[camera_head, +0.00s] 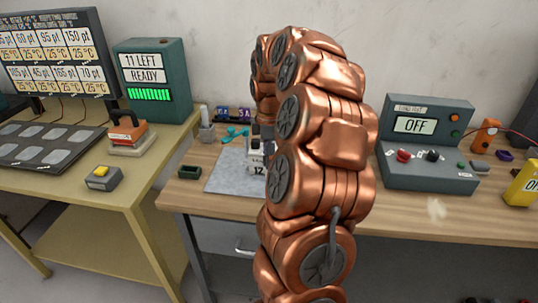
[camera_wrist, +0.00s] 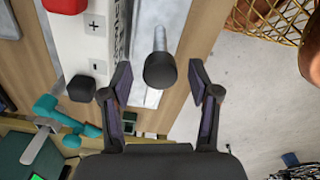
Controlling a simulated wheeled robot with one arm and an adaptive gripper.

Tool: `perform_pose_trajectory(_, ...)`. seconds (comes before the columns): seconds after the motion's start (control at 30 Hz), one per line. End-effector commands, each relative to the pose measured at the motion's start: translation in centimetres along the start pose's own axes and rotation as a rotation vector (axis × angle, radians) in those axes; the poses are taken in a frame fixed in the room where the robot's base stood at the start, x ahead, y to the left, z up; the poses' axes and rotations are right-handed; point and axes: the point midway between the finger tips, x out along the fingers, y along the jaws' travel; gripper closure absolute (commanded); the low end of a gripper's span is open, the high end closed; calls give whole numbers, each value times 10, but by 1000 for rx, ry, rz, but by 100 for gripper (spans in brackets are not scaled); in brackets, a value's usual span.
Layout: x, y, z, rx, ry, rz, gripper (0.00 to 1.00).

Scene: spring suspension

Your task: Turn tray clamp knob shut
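My gripper (camera_wrist: 160,85) is open in the wrist view, one finger on each side of a dark round knob (camera_wrist: 160,71) on a pale metal rod. Gaps show between the knob and both fingers, so it is not held. A white device (camera_wrist: 97,45) with plus and minus keys and a red button (camera_wrist: 66,5) stands to the left. A second black knob (camera_wrist: 82,88) sits by its lower end. Which knob is the tray clamp knob is not labelled. In the head view, my copper arm hides most of the white device (camera_head: 255,158) and my gripper.
A grey mat (camera_head: 225,175) lies on the wooden bench (camera_head: 410,215). A teal tool (camera_wrist: 60,115) lies close to my left finger's side. A control box (camera_head: 425,150) reading OFF stands right.

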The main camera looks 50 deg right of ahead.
Motion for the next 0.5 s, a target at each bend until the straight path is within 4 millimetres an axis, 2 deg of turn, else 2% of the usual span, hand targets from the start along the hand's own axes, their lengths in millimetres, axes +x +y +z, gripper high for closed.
perform_pose_trajectory(0.07,0,0,0,0,0,0,47)
perform_pose_trajectory(0.5,0,0,0,-1,0,0,93)
